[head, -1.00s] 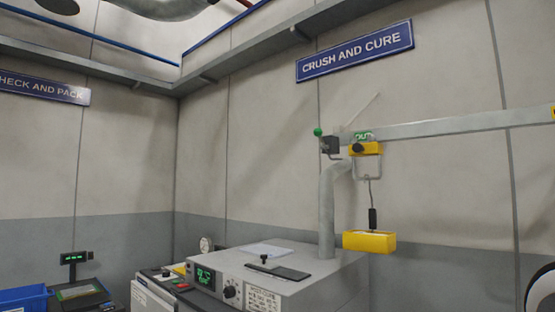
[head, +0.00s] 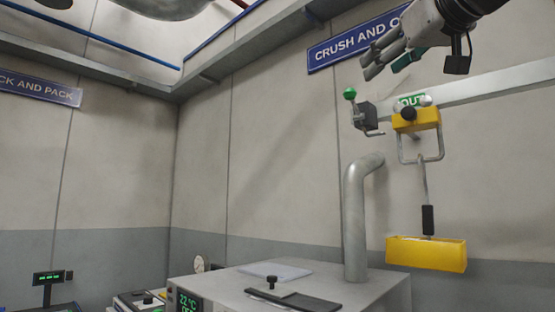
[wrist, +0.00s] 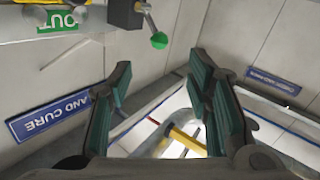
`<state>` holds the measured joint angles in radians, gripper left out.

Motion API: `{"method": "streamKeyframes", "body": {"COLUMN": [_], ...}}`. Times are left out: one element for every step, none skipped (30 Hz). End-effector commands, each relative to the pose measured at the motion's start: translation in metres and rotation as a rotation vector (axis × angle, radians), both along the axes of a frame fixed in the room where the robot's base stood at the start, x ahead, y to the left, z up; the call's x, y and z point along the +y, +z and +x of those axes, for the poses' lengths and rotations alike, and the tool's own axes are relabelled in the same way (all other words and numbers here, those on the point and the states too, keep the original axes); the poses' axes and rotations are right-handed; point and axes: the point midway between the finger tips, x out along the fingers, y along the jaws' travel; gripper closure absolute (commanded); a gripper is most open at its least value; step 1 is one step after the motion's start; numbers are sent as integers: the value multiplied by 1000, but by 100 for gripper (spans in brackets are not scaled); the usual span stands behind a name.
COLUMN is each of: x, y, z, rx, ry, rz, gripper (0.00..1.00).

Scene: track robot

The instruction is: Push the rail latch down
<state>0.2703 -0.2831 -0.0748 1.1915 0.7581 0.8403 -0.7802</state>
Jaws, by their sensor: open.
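The rail latch is a dark block (head: 366,114) with a short lever ending in a green ball knob (head: 350,93), at the left end of the rail (head: 490,84). The lever points up and left. My gripper (head: 384,68) is at the upper right in the head view, above and slightly right of the knob, apart from it. In the wrist view, which is upside down, my open, empty fingers (wrist: 160,82) show with the green knob (wrist: 159,40) beyond their tips and the dark block (wrist: 127,14) beside it at the top.
A yellow trolley (head: 415,119) with an OUT sign (head: 412,100) sits on the rail right of the latch. A yellow box (head: 426,254) hangs below it. A grey pipe (head: 355,220) rises beneath the latch from a machine top (head: 225,286). The wall left of the latch is clear.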

Motion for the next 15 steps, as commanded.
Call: {"method": "streamKeyframes", "body": {"x": [0, 0, 1, 2, 2, 3, 3, 5, 6, 7, 9, 10, 11, 12, 14], "y": [2, 3, 4, 4, 4, 4, 4, 4, 4, 4, 4, 3, 4, 4, 4], "z": [1, 3, 5, 7, 11, 16, 21, 26, 33, 39, 44, 53, 58, 64, 72], "rx": [-6, -8, -9, -8, -7, -6, -6, -6, -5, -5, -3, -3, -4, -4, -4], "ry": [0, 1, 2, 1, 1, 0, 0, 1, 1, 1, 2, 2, 2, 2, 2], "rz": [-3, -4, -4, -5, -5, -4, -4, -4, -3, -3, -3, -2, -2, -2, -3], "gripper": [54, 54, 54, 54, 54, 54, 54, 54, 54, 54, 54, 54, 54, 54, 54]}}
